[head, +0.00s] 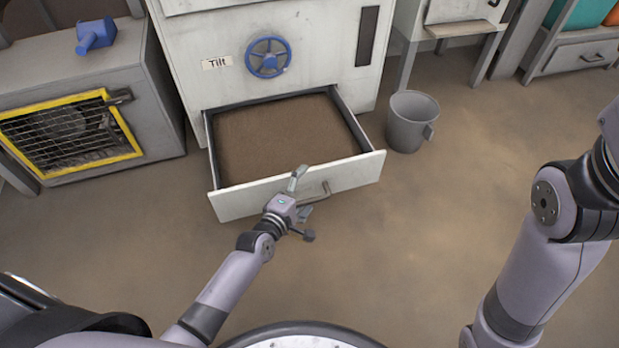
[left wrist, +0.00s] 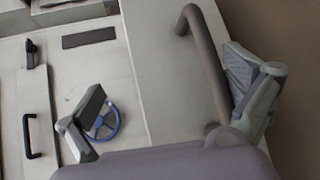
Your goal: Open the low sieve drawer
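The low sieve drawer (head: 235,203) stands pulled out from the white cabinet, with a brown bed inside it. Its bar handle (head: 320,193) is on the front panel and also shows large in the left wrist view (left wrist: 207,70). My left gripper (head: 302,204) is at the drawer front by the handle. Its fingers are spread wide, and in the left wrist view the handle lies between them, nearer the right finger, with a gap visible. I cannot tell whether any finger touches it. My right arm shows at the right, but its gripper is out of view.
A grey bucket (head: 410,125) stands on the floor right of the drawer. A blue handwheel (head: 268,57) and a "Tilt" label (head: 217,62) are above it. A yellow-framed mesh box (head: 72,135) stands at the left. The floor right of the drawer front is clear.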

